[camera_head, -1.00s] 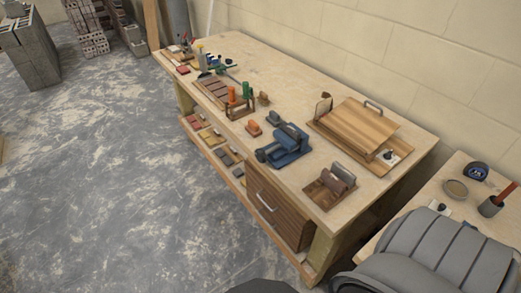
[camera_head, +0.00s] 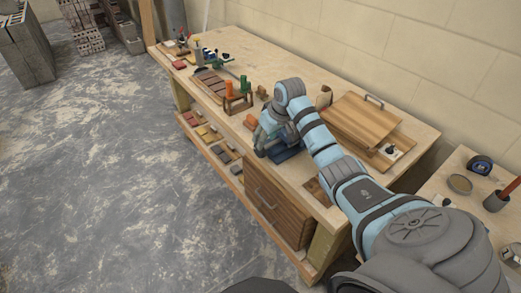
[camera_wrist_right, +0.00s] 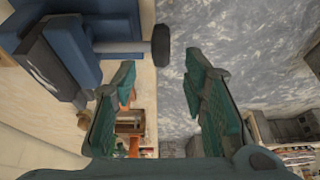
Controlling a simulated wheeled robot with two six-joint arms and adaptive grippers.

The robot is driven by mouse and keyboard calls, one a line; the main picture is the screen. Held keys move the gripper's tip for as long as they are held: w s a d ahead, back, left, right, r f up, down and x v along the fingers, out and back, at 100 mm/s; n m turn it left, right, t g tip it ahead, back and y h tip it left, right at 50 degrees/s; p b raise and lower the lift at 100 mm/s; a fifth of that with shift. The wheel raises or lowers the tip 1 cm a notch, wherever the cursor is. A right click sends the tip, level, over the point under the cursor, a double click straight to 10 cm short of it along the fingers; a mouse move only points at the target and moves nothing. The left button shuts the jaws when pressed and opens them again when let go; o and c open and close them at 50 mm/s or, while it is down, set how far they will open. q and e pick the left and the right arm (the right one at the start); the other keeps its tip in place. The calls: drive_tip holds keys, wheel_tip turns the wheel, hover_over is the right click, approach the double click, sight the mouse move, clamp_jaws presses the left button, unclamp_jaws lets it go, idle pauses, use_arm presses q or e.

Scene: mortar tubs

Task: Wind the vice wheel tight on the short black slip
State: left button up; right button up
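The blue vice (camera_head: 286,154) stands on the workbench near its front edge, partly hidden by my right arm in the head view. In the right wrist view the vice (camera_wrist_right: 92,28) fills the upper left, and a dark round wheel (camera_wrist_right: 161,45) sits at the end of its grey rod. My right gripper (camera_head: 266,131) is at the vice. In the wrist view its green fingers (camera_wrist_right: 160,88) are open and apart, with the wheel just beyond the gap between them, not gripped. I cannot make out the short black slip. My left gripper is not in view.
A wooden board with a handle (camera_head: 362,118) lies behind my arm. A rack with orange and green pieces (camera_head: 237,100) and an orange block (camera_head: 251,122) stand beyond the vice. A side table (camera_head: 440,185) is at the right.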

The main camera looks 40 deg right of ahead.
drive_tip(key=b+x, duration=0.1)
drive_tip(key=x, duration=0.7)
drive_tip(key=shift+b, duration=0.35)
drive_tip(key=shift+r, duration=0.1)
clamp_jaws()
